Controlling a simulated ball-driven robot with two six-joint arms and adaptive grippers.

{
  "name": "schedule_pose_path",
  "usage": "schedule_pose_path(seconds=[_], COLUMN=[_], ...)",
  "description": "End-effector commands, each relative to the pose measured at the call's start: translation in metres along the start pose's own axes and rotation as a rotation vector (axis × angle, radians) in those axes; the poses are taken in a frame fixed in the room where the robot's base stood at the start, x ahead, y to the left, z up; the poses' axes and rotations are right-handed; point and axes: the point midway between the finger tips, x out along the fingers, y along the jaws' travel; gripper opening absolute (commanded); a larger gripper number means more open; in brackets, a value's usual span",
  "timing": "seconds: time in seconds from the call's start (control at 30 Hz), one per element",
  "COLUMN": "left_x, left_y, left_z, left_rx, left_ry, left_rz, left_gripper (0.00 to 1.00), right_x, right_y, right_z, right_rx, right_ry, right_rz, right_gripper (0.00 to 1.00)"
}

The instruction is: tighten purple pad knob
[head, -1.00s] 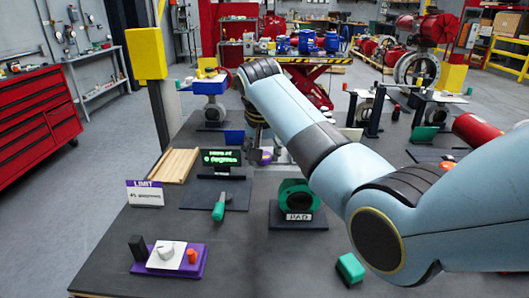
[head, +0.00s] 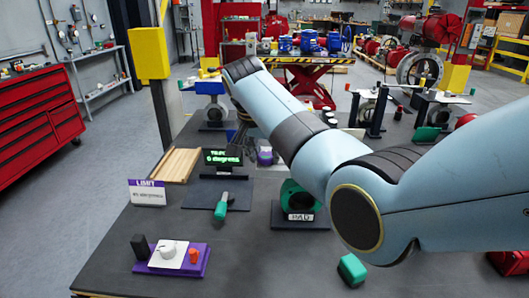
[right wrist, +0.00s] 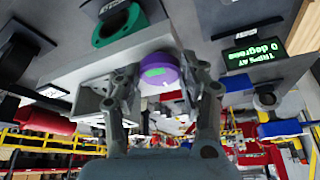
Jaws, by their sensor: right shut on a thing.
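A round purple knob (right wrist: 163,73) with a green mark on its face shows in the right wrist view, beside a grey block. My right gripper (right wrist: 155,82) is shut on it, one finger on each side. In the head view the purple knob (head: 265,157) is small and partly covered by the gripper (head: 246,146), which is hard to make out behind my arm. My left gripper is not in view.
A small display (head: 223,157) reads "0 degrees" in green. A green ring on a PAD stand (head: 300,217), a green-handled tool (head: 221,208), a green block (head: 352,270), a LIMIT sign (head: 147,192) and a wooden tray (head: 176,165) stand around. The front middle of the table is clear.

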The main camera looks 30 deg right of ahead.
Motion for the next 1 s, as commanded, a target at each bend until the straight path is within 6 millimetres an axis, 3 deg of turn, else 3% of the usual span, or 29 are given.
schedule_pose_path(seconds=[0.13,0.17,0.33,0.67,0.77,1.0], left_x=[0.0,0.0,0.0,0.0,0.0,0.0], left_y=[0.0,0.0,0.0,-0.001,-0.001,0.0], left_z=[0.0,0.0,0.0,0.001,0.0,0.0], left_rx=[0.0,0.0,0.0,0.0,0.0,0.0], left_ry=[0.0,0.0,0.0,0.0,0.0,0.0], left_rz=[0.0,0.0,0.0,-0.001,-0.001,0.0], left_gripper=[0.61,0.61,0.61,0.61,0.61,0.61], right_x=[-0.001,-0.001,-0.001,-0.004,-0.017,-0.07], right_y=[-0.001,-0.001,0.0,-0.001,-0.001,-0.002], right_z=[-0.002,-0.002,-0.002,-0.001,-0.001,-0.001], right_rx=[0.001,0.001,0.0,-0.001,0.0,0.0], right_ry=[0.005,0.005,0.004,0.002,0.003,0.003], right_rz=[-0.003,-0.003,-0.002,-0.002,-0.004,-0.006], right_gripper=[0.1,0.43,0.65,0.65,0.65,0.65])
